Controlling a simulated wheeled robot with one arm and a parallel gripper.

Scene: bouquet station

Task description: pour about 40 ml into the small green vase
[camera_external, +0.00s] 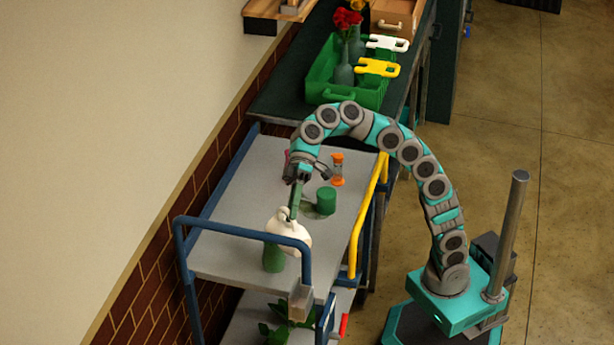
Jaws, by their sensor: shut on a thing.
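My gripper (298,176) is above the upper shelf of the cart, shut on the green handle (294,204) of a white jug (292,232). The jug hangs toward the front of the cart, and whether any liquid leaves it cannot be told. A short green cylinder (326,200), which looks like a small vase, stands on the shelf to the right of the handle. A second green vessel (273,258) stands nearer the front edge, partly hidden by the jug. Which of the two is the small green vase is unclear. Neither inside can be seen.
The cart's grey shelf (230,240) has a blue rail (240,229) at the front and a yellow rail (369,215) at the right. An orange item (337,170) stands behind the short cylinder. A green crate (318,82) with red flowers (346,19) is on the bench behind.

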